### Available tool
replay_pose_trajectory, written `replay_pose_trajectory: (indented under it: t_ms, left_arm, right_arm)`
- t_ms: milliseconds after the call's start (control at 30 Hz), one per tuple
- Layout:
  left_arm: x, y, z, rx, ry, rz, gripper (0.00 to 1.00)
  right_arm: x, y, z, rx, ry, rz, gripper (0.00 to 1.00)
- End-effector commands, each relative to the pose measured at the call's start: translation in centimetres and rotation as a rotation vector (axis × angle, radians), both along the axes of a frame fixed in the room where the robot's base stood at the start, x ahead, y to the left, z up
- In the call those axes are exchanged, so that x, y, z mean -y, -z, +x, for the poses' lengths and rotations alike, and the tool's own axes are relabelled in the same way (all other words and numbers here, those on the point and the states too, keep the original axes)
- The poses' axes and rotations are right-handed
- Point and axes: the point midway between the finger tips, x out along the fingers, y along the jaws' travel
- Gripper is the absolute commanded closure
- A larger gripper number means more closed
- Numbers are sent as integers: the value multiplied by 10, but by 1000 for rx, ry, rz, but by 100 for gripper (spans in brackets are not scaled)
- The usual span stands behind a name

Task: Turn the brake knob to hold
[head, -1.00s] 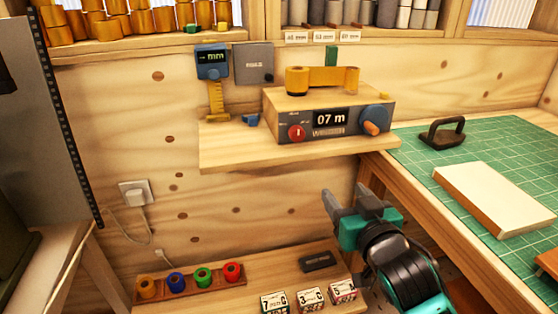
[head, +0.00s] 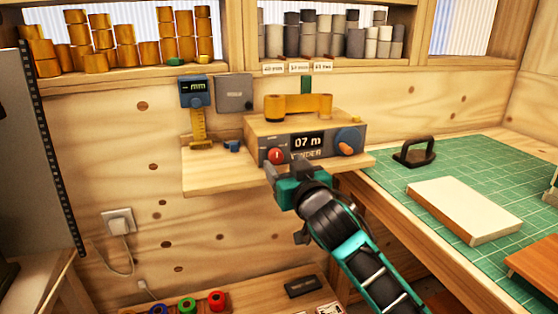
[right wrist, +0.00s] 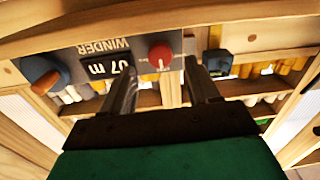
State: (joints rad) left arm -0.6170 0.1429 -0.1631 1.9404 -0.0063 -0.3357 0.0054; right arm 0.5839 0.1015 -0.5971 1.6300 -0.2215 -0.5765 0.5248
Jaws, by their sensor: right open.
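The winder (head: 330,152) stands on the wall shelf, with a dark front panel and a display reading "07 m". A red knob (head: 277,156) with a white mark sits at the left of that panel. I take it as the brake knob; the small labels beside it are too small to read. My right gripper (head: 283,170) is open, just below and in front of the red knob. In the right wrist view, turned upside down, the red knob (right wrist: 160,57) appears between the two fingertips (right wrist: 160,72), and contact cannot be seen. My left gripper is out of view.
A blue dial with an orange handle (head: 348,141) is at the panel's right end. A blue gauge (head: 195,95) and a grey box (head: 234,93) are on the wall to the left. The green cutting mat (head: 390,178) lies on the bench at right.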

Motion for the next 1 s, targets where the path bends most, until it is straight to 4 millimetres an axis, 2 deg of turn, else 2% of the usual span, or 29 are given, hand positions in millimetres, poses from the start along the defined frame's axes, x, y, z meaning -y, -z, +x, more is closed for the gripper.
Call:
replay_pose_trajectory:
  t_ms: [100,300,733,1000]
  left_arm:
    - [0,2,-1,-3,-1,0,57]
    - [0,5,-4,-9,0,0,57]
    - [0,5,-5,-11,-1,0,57]
    - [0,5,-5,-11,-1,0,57]
  right_arm:
    - [-6,0,16,0,0,0,40]
    - [-12,0,33,0,0,0,40]
    - [-14,0,38,0,-1,1,40]
    - [-14,0,38,-1,0,0,66]
